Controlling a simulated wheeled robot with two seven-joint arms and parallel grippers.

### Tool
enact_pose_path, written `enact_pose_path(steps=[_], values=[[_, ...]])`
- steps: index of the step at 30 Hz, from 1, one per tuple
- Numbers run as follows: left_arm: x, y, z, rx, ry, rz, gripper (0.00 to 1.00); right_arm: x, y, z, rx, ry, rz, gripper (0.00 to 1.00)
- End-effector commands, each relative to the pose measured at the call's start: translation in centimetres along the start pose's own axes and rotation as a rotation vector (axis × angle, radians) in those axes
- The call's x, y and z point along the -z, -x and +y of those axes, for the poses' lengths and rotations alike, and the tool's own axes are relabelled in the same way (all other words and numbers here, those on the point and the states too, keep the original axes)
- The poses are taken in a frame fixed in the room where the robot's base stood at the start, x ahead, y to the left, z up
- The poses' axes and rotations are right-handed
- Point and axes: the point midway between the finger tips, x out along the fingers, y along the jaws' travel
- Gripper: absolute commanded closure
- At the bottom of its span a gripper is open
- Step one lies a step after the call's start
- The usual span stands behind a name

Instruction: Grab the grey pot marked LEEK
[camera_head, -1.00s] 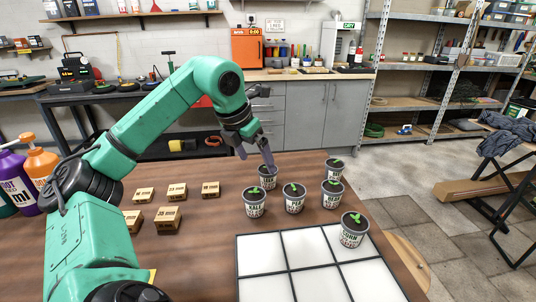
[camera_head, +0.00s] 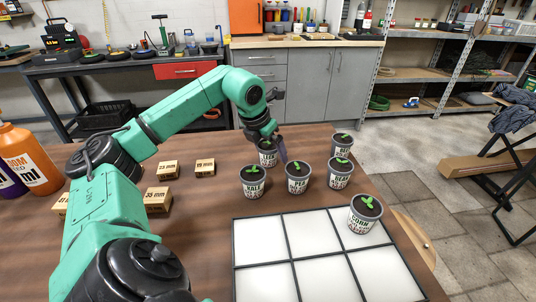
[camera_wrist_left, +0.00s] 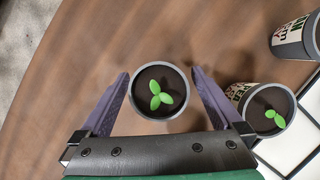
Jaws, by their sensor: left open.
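A grey pot (camera_head: 267,159) with dark soil and a green seedling stands at the back left of the pot group; its label is mostly hidden, so I cannot read LEEK on it. My left gripper (camera_head: 270,142) is right at this pot. In the left wrist view the pot (camera_wrist_left: 160,96) sits between the two open purple fingers, with a gap on each side. I cannot tell how deep the fingers reach. My right gripper is not in view.
Nearby stand pots marked KALE (camera_head: 253,184), PEA (camera_head: 298,179), and what looks like BEAN (camera_head: 340,174). Another pot (camera_head: 342,147) is at the back right. The CORN pot (camera_head: 364,215) stands on the white grid tray (camera_head: 262,243).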

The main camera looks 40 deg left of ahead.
Motion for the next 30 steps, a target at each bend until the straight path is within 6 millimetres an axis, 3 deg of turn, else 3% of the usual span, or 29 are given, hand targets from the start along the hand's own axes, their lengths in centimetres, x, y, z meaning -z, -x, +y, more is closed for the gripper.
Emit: enact_pose_path(steps=[3,8,12,15,25,30], values=[[0.0,-1.4,0.0,0.000,0.000,0.001,0.00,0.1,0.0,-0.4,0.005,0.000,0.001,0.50],[0.0,-1.3,0.0,-0.001,0.000,0.000,0.00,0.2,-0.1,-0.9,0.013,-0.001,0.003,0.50],[0.0,-1.3,0.0,0.000,0.000,0.000,0.54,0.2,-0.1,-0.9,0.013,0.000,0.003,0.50],[0.0,-1.3,0.0,0.000,0.000,-0.001,0.86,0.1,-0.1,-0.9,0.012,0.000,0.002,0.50],[-0.4,-0.5,0.0,0.001,0.001,-0.004,0.86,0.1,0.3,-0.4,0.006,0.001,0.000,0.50],[-1.9,3.1,0.0,0.003,0.002,-0.008,0.86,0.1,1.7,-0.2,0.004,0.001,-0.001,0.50]])
